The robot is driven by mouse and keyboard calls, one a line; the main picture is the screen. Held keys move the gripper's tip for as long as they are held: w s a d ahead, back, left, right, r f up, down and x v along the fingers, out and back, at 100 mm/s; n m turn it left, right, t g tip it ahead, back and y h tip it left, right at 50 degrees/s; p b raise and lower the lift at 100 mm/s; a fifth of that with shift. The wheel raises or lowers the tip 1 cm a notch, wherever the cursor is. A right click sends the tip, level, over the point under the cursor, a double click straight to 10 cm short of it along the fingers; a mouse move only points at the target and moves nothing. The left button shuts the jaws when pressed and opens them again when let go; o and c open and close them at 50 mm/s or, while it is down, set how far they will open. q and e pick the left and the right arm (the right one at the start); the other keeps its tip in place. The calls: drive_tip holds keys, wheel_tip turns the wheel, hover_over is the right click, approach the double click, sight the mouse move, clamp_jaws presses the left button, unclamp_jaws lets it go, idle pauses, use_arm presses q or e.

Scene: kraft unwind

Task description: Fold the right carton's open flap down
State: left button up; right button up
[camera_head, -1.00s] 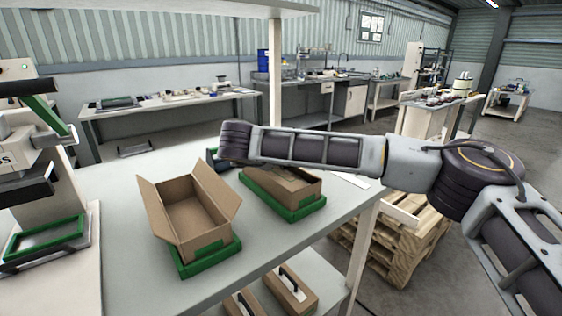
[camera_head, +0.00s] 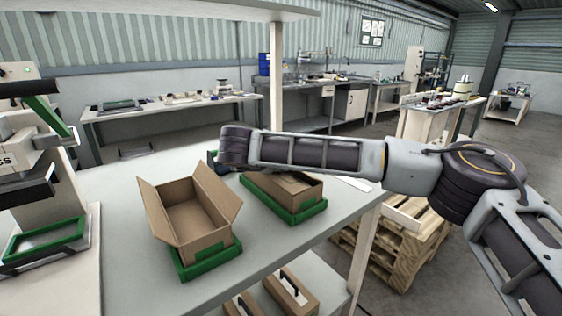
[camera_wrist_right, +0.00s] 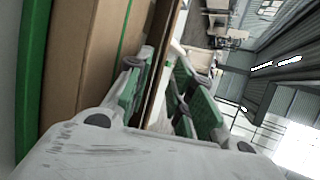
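The right carton (camera_head: 297,200) is brown cardboard and sits in a green tray (camera_head: 306,213) on the bench. Its near top looks covered; my right arm hides its far part, so the open flap cannot be made out in the head view. My right gripper is hidden behind that arm in the head view. In the right wrist view my right gripper (camera_wrist_right: 160,92) has two green-padded fingers standing apart, and a thin brown cardboard edge (camera_wrist_right: 166,58) runs between them. Whether they touch it I cannot tell. The carton's side (camera_wrist_right: 98,60) fills the left. My left gripper is out of view.
The left carton (camera_head: 192,207) stands open with raised flaps, in its own green tray (camera_head: 208,262). A machine (camera_head: 38,150) stands at the left edge. More cartons (camera_head: 291,291) lie on the shelf below. A wooden pallet (camera_head: 395,250) is right of the bench (camera_head: 125,215).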

idle(0.3)
drive_tip(key=shift+w+d+r+m+g+y+p, duration=0.15)
drive_tip(key=shift+w+d+r+g+y+p, duration=0.25)
drive_tip(key=shift+p, duration=0.9)
drive_tip(key=shift+s+d+r+m+g+y+p, duration=0.2)
drive_tip(key=shift+g+y+p, duration=0.35)
drive_tip(key=shift+p, duration=0.7)
drive_tip(key=shift+w+d+r+m+g+y+p, duration=0.3)
drive_tip(key=shift+g+y+p, duration=0.45)
drive_tip(key=shift+p, duration=0.75)
drive_tip(key=shift+w+d+r+m+g+y+p, duration=0.15)
drive_tip(key=shift+w+d+r+g+y+p, duration=0.5)
drive_tip(key=shift+p, duration=0.85)
drive_tip(key=s+v, duration=0.1)
drive_tip(key=v, duration=1.2)
drive_tip(key=shift+s+a+f, duration=0.15)
drive_tip(key=shift+a+f, duration=0.05)
drive_tip(key=shift+a, duration=0.05)
